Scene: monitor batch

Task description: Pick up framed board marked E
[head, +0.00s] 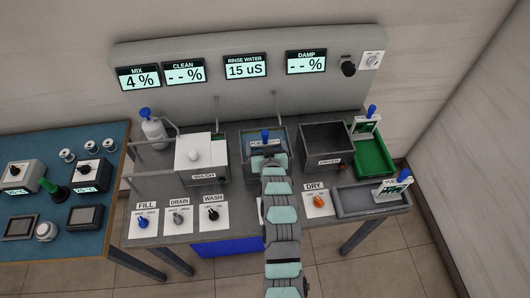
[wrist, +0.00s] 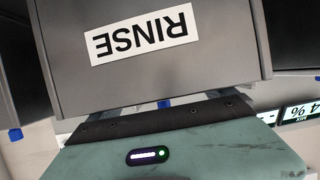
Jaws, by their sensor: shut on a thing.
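My gripper (head: 266,160) is at the grey rinse tank (head: 283,131) in the middle of the bench, shut on a framed board (head: 265,143). The board's blue handle (head: 265,134) shows just beyond the gripper. Its letter is too small to read, and the gripper hides most of it. In the wrist view the RINSE label (wrist: 142,32) is on the tank's grey wall, upside down. The fingertips are hidden there; a small blue piece (wrist: 163,104) shows behind the gripper's dark edge. Two other blue-handled framed boards stand at the right, one upper (head: 365,124) and one lower (head: 393,187).
A white-lidded wash tank (head: 194,158) is left of the gripper and an open dryer tank (head: 328,148) right. A green tray (head: 374,158) and a grey tray (head: 365,203) lie at the right end. Thin posts and a display panel (head: 230,44) stand behind.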

